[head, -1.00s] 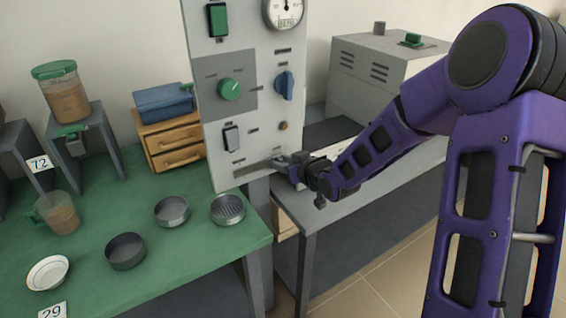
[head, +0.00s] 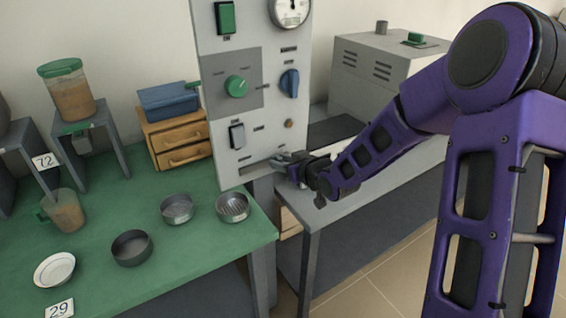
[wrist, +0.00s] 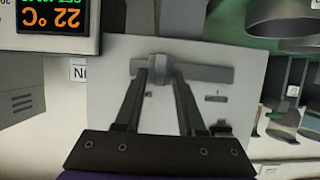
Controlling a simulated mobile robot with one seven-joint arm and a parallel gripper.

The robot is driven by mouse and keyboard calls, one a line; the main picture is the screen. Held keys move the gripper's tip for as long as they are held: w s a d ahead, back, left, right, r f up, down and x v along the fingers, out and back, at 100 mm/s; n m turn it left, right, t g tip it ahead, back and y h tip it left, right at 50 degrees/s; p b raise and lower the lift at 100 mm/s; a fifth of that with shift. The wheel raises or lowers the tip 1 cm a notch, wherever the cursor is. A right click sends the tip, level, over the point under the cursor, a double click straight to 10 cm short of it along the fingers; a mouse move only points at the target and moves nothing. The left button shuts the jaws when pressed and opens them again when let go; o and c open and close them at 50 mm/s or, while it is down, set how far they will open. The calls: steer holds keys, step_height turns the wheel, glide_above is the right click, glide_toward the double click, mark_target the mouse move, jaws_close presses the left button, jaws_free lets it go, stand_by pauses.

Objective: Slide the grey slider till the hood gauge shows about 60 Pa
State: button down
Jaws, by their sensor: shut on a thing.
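The grey slider (wrist: 158,68) sits in a horizontal slot (wrist: 210,73) low on the grey control panel (head: 222,115). In the wrist view, where lettering appears upside down, the slider is left of the slot's middle. In the head view this is toward the slot's right end. My gripper (wrist: 158,73) is shut on the slider; it also shows in the head view (head: 290,162), at the panel's lower right. The round hood gauge (head: 290,10) is at the panel's top, partly cut off by the picture edge. Its needle is too small to read surely.
The panel also carries a green knob (head: 236,87), a blue knob (head: 289,83) and a rocker switch (head: 237,135). A green table (head: 190,245) with dishes stands left. A grey furnace (head: 385,75) stands behind my arm. A temperature display (wrist: 50,15) reads 22 °C.

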steer(key=shift+s+a, duration=0.25)
steer(key=shift+a, duration=0.1)
steer(key=c, duration=0.8)
jaws_free()
steer(key=shift+c, duration=0.2)
steer(key=shift+d, duration=0.1)
steer(key=b+v, duration=0.1)
steer(key=v, duration=1.6)
steer(key=shift+s+d, duration=0.1)
steer(key=shift+d, duration=0.05)
